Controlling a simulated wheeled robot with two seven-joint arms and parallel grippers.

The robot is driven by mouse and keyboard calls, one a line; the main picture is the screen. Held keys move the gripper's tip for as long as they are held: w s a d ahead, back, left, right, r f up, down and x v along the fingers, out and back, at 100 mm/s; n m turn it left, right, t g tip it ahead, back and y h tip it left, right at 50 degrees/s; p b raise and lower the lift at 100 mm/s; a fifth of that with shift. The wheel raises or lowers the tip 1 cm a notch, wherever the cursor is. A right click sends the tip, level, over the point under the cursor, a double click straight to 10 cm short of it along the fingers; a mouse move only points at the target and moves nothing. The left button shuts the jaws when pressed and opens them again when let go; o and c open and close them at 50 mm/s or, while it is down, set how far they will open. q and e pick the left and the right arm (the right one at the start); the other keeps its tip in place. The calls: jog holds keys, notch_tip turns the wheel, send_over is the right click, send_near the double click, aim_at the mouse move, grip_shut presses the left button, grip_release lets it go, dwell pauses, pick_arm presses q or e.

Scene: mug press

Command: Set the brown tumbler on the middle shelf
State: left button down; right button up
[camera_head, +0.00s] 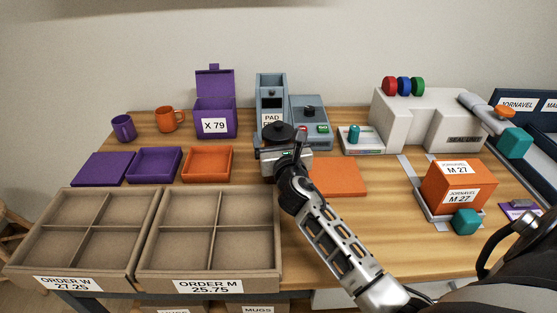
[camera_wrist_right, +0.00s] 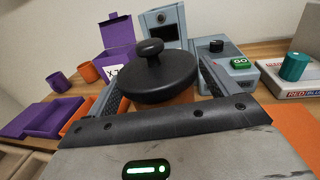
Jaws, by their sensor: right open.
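No brown tumbler and no shelf can be made out in either view. My right gripper (camera_head: 284,158) is over the middle of the table, in front of the grey press marked PAD (camera_head: 270,95). Its jaws are open, with one finger on each side of a round black lid with a knob (camera_head: 278,131). In the right wrist view the lid (camera_wrist_right: 158,75) sits between the fingers, with a little orange-brown showing under it. I cannot tell what it covers or whether the fingers touch it. My left gripper is not in view.
A purple mug (camera_head: 123,128), an orange mug (camera_head: 168,119) and a purple box (camera_head: 214,122) stand at the back left. Sectioned trays (camera_head: 208,283) fill the front left. An orange box (camera_head: 458,189) and a white machine (camera_head: 415,117) stand right. Bare table lies right of my forearm.

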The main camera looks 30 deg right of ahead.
jog(key=c, duration=1.5)
jog(key=shift+r, duration=0.1)
jog(key=shift+c, duration=0.8)
